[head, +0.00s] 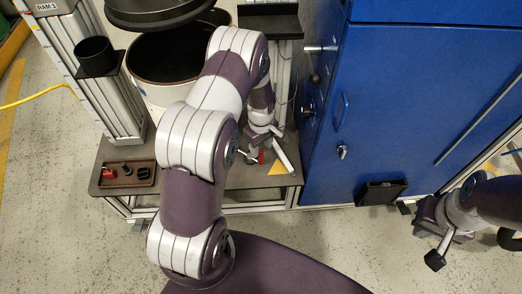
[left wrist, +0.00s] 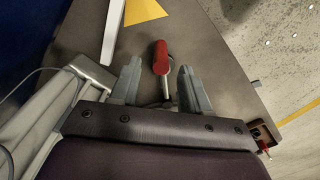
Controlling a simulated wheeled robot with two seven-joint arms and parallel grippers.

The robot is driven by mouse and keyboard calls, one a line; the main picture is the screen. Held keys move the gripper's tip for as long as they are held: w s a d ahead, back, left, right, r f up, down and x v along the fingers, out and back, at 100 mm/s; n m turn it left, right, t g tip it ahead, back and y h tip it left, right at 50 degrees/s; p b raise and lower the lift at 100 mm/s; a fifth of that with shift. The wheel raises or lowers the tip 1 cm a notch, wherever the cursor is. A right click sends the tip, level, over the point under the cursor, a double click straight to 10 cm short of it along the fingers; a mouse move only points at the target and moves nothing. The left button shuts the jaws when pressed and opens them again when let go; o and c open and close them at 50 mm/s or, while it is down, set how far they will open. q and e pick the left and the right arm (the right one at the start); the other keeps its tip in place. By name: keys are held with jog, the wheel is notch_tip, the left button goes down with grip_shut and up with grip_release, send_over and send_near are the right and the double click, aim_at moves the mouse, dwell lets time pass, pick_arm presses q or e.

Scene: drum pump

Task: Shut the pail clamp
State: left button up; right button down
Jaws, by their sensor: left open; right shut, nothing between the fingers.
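The pail clamp's red handle (left wrist: 161,58) sits on a thin metal stem over the dark bench plate. In the left wrist view it stands between the two fingers of my left gripper (left wrist: 160,72), which is open, with a gap on both sides. In the head view my left gripper (head: 266,148) is low beside the pail, and a bit of the red handle (head: 261,157) shows by it. The white pail (head: 157,97), dark inside, is partly hidden by my left arm. My right gripper (head: 440,236) is shut and empty at the far right, away from the clamp.
A round black plate (head: 160,10) hangs above the pail. A brown tray (head: 127,183) with small red and black parts lies at the bench's front left. A blue cabinet (head: 400,110) stands close on the right. A yellow triangle (head: 278,168) marks the bench.

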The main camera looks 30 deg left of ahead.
pick_arm(q)
notch_tip(320, 180, up, 7)
jog(key=shift+f+p, duration=0.1)
jog(key=shift+p, duration=0.6)
